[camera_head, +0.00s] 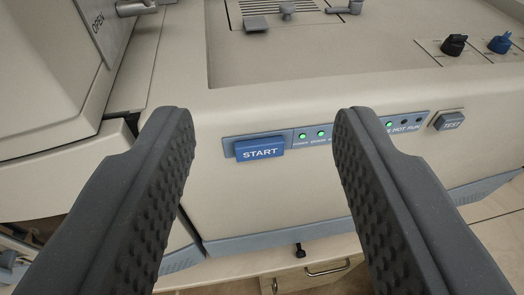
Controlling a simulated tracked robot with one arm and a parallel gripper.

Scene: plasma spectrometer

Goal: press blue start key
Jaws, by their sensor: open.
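The blue START key (260,148) is a rectangular button with white lettering on the beige front of the spectrometer (270,215). It sits at the left end of a blue-grey strip, left of green indicator lights (312,135). My gripper (262,118) is open and empty. Its two dark textured fingers stand to the left and right of the key in the picture, and the key shows in the gap between them. I see no contact with the key. The right finger hides part of the light strip.
A grey TEST key (449,121) is on the same panel at right. A black knob (454,44) and a blue knob (499,43) stand on top. A housing marked OPEN (55,70) is at upper left. A drawer handle (328,270) shows below.

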